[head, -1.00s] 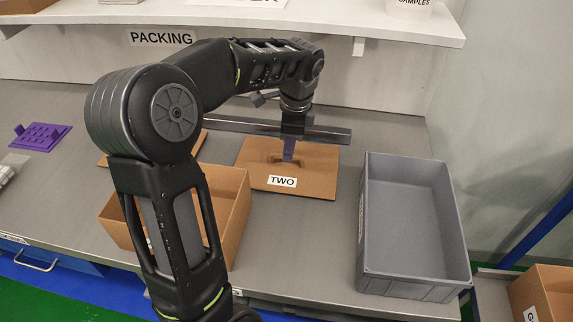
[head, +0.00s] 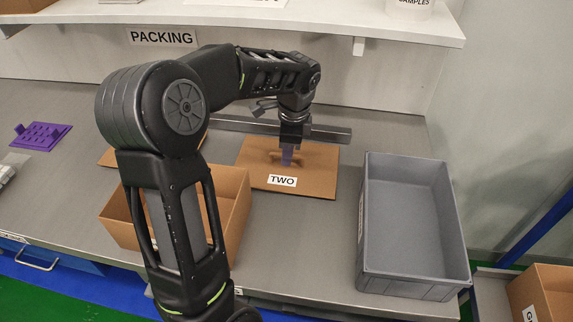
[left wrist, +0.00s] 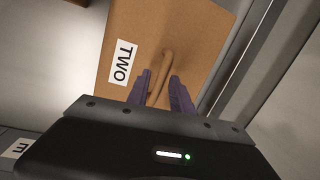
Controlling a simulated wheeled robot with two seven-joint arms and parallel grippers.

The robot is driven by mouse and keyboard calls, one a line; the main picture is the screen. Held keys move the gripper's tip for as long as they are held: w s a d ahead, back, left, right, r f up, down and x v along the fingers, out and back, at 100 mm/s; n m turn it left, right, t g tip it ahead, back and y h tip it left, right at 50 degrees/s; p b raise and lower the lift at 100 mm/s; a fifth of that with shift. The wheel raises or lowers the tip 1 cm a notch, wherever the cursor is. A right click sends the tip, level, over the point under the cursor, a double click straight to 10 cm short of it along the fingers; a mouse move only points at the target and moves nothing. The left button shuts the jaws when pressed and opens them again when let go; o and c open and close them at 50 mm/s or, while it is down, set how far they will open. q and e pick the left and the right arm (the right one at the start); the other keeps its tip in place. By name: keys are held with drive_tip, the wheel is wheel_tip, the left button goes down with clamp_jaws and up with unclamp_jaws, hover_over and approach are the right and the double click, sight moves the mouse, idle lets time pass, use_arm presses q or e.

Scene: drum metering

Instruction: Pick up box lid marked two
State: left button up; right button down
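The brown cardboard lid marked TWO (head: 310,180) lies flat on the grey bench, with its label on the near edge and a raised ridge-like handle in its middle. The lid also shows in the left wrist view (left wrist: 205,30). My left gripper (head: 286,160) points down over the lid's middle. In the left wrist view its purple fingers (left wrist: 160,88) stand apart, one on each side of the handle (left wrist: 163,75), with gaps visible. Whether the fingertips touch the lid cannot be told. My right gripper is not in view.
An open cardboard box (head: 236,212) stands left of the lid, partly behind my arm. Another cardboard piece (head: 112,158) lies behind it. A grey tote (head: 368,225) stands to the right. A metal bar (head: 335,135) runs behind the lid. A purple pegged piece (head: 42,136) lies far left.

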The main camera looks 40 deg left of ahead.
use_arm(q)
clamp_jaws()
idle(1.1)
